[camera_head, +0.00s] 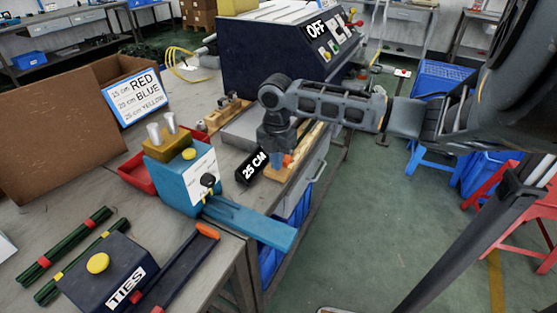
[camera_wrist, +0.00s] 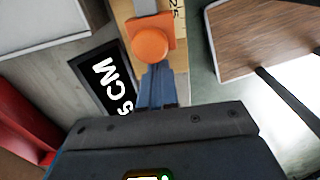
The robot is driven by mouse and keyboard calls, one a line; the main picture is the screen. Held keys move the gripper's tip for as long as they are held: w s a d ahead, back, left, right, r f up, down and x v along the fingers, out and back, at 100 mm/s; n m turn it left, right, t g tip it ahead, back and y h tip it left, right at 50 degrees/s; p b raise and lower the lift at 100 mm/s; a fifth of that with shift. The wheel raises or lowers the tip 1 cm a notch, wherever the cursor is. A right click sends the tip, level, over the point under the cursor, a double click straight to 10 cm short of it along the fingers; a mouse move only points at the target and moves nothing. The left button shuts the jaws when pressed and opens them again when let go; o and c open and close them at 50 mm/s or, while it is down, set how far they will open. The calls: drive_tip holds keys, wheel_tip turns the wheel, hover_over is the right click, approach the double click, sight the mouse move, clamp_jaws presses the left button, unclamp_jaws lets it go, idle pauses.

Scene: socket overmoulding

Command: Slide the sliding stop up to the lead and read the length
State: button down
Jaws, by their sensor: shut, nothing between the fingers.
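The sliding stop, an orange block with a round orange knob (camera_wrist: 150,46), sits on the wooden measuring board (camera_wrist: 124,10) in the wrist view. In the head view its orange (camera_head: 287,160) shows beside my fingers. A scale with a "25" mark runs along the board's right edge in the wrist view. My gripper (camera_wrist: 157,72) is shut and empty, its blue fingertips right at the near side of the knob; I cannot tell if they touch. A grey strip (camera_wrist: 145,6) runs along the board beyond the knob; I cannot tell whether it is the lead. My gripper (camera_head: 277,160) hides part of the board in the head view.
A black display reading "25 CM" (camera_head: 252,166) stands left of the board. A teal machine (camera_head: 185,188), red tray (camera_head: 137,173) and dark "OFF" machine (camera_head: 270,50) stand on the bench (camera_head: 232,150). The bench edge drops off just right of the board.

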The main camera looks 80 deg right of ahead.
wheel_tip(320, 180, up, 7)
drive_tip(key=p, duration=0.5)
drive_tip(key=shift+a, duration=0.15)
idle(0.4)
idle(0.5)
